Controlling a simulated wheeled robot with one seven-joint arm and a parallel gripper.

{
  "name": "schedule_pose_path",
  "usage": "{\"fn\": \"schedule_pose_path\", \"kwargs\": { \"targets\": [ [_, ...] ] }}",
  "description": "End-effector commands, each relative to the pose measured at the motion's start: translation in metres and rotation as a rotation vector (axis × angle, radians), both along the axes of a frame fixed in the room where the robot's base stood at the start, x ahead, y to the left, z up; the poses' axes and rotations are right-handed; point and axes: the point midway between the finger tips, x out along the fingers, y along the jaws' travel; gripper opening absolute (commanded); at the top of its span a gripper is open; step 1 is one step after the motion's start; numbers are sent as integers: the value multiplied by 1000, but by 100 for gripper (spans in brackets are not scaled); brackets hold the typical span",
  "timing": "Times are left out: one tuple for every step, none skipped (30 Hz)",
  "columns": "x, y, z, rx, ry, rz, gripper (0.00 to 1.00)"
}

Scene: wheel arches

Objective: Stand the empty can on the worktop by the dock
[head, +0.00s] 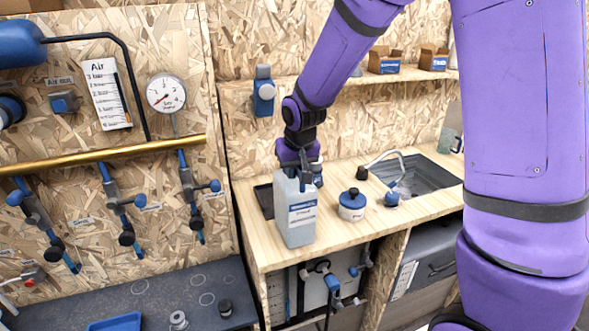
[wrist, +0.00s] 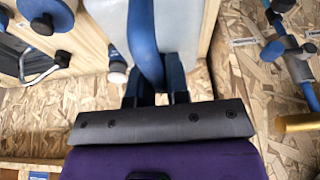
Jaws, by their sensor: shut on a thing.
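The can (head: 300,222) is a pale grey, box-shaped canister with a white and blue label, near the worktop's left front corner in the head view. It looks upright. I cannot tell whether its base touches the worktop (head: 345,238). My gripper (head: 303,178) is at its top, shut on its handle. In the wrist view my gripper (wrist: 155,92) grips the blue handle (wrist: 146,40), with the can's pale body (wrist: 185,25) beyond. A dark flat plate (head: 263,200) lies behind the can, partly hidden; I cannot tell if it is the dock.
A white tub with a blue lid (head: 352,207) stands right of the can, with a small blue-topped item (head: 391,199) beside it. A sink (head: 425,174) with a tap is further right. The gauge panel (head: 165,95) and brass pipe (head: 100,155) are at left.

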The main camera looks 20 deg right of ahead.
Motion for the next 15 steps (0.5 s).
{"fn": "schedule_pose_path", "kwargs": {
  "targets": [
    [0, 0, 0, 0, -2, 0, 0],
    [0, 0, 0, 0, -2, 0, 0],
    [0, 0, 0, 0, -2, 0, 0],
    [0, 0, 0, 0, -2, 0, 0],
    [0, 0, 0, 0, -2, 0, 0],
    [0, 0, 0, 0, -2, 0, 0],
    [0, 0, 0, 0, -2, 0, 0],
    [0, 0, -1, 0, -1, 0, 0],
    [0, 0, -2, 0, -1, 0, 0],
    [0, 0, -3, 0, -1, 0, 0],
    [0, 0, -3, 0, -1, 0, 0],
    [0, 0, -3, 0, -1, 0, 25],
    [0, 0, -3, 0, -1, 0, 32],
    [0, 0, -3, 0, -1, 0, 39],
    [0, 0, -3, 0, -1, 0, 41]
  ]
}}
